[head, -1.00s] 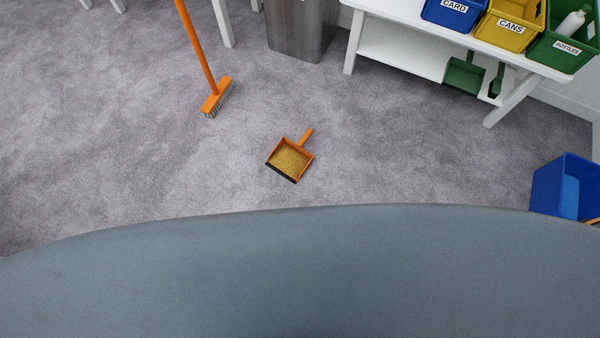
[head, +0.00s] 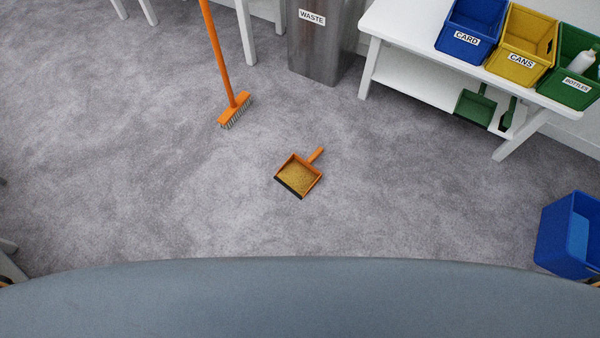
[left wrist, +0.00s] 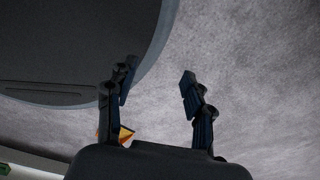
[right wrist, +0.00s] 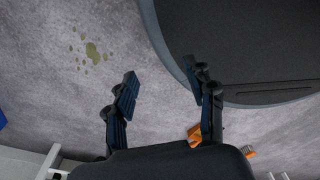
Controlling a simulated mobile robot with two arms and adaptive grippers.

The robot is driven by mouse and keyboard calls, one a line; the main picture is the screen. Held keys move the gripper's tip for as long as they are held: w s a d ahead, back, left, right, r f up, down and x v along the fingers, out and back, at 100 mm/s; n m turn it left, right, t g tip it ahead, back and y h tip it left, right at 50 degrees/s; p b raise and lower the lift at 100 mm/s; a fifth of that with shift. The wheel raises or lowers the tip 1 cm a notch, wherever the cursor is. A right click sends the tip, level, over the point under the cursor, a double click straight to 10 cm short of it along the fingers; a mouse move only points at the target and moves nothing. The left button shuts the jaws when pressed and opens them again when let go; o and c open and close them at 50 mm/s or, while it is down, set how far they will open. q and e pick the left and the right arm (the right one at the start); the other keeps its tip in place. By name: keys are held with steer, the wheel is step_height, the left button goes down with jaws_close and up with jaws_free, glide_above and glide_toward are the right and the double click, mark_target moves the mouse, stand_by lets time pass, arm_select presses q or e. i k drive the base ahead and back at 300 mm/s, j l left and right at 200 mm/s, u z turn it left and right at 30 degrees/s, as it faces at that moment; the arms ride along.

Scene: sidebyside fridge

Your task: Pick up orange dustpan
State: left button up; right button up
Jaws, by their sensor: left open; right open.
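The orange dustpan (head: 299,178) lies on the grey carpet in the middle of the head view. It holds yellow-brown grains, has a dark front lip, and its handle points up and right. My left gripper (left wrist: 157,82) is open and empty in the left wrist view. My right gripper (right wrist: 163,82) is open and empty in the right wrist view. Orange pieces show partly behind a finger in both wrist views; I cannot tell whether they are the dustpan. Neither gripper shows clearly in the head view.
An orange broom (head: 235,110) stands left of the dustpan. A metal waste bin (head: 325,50) and a white bench (head: 405,75) with labelled bins stand behind. A blue bin (head: 560,235) is at right. Greenish spots (right wrist: 93,52) mark the carpet. Carpet around the dustpan is clear.

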mark_target(298, 175)
steer(key=i+l, duration=0.55)
steer(key=l, duration=0.15)
steer(key=i+l, duration=1.05)
steer(key=l, duration=0.3)
steer(key=i+l+u, duration=0.3)
steer(key=l+u, duration=0.3)
steer(key=i+l+u, duration=0.3)
steer(key=l+u, duration=0.3)
